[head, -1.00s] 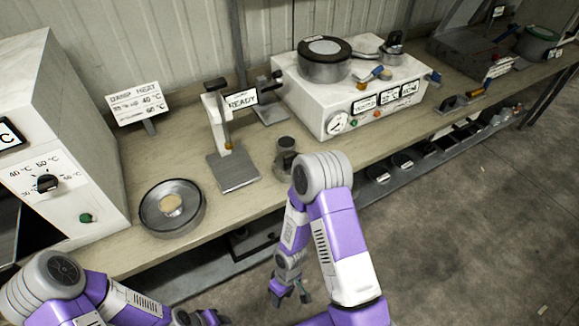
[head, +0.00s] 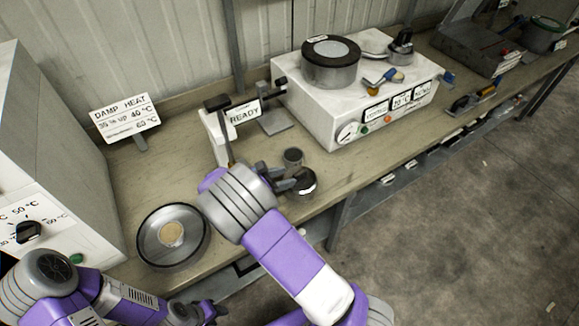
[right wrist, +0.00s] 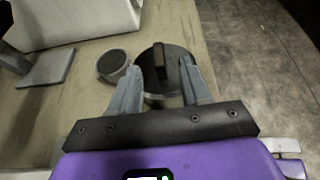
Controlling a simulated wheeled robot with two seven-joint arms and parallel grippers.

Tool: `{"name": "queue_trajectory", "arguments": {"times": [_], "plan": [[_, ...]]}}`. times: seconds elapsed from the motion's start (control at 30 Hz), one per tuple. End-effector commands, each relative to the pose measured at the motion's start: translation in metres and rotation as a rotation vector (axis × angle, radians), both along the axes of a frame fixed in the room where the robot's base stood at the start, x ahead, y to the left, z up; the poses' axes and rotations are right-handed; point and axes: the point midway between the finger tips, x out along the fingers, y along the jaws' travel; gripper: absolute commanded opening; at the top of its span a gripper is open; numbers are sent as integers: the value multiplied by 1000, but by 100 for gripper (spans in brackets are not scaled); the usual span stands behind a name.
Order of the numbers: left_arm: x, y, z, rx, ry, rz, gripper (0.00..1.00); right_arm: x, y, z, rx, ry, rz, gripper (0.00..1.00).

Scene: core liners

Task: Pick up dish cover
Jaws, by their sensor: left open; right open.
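The dish cover appears to be a dark round lid (right wrist: 178,88) with an upright bar handle on the bench in the right wrist view. In the head view the lid (head: 308,188) shows near the bench's front edge, partly hidden by my right gripper (head: 284,181). In the right wrist view my right gripper (right wrist: 160,68) is open, its fingers on either side of the handle; I cannot tell whether they touch it. A round metal dish (head: 150,252) with a tan disc inside stands to the left. My left gripper (head: 212,309) is low, in front of the bench, and empty.
A small grey cup (head: 292,157) stands close beside the lid; it also shows in the right wrist view (right wrist: 112,64). Behind are a stand with a READY sign (head: 243,114) and a white instrument box (head: 350,105). A cabinet (head: 50,150) stands at left.

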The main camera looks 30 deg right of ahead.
Motion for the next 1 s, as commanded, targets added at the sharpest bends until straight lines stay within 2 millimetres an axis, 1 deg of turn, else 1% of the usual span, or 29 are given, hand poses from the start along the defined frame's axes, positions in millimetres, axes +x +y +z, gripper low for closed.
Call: {"name": "queue_trajectory", "arguments": {"times": [0.13, 0.37, 0.5, 0.6, 0.7, 0.9, 0.93, 1.0], "plan": [[-1, 0, -1, 0, 2, -1, 43, 1, -8, -4, 0, 1, -2, 47], [-1, 0, -6, 0, 2, 0, 43, 3, -31, -16, 1, 1, -3, 47], [-1, 0, -11, 0, 2, 0, 43, 5, -51, -27, 2, 2, -4, 47], [-1, 0, -12, 0, 2, 0, 43, 7, -63, -31, 1, 0, -3, 47], [-1, 0, -12, 0, 1, 1, 43, 8, -68, -33, 2, 0, -1, 47], [-1, 0, -12, 0, 1, 1, 43, 8, -68, -32, 3, 0, -1, 47], [-1, 0, -12, 0, 1, 1, 43, 8, -68, -32, 3, 0, -1, 45], [-1, 0, -12, 0, 1, 1, 43, 8, -68, -32, 3, 0, -1, 35]]}}
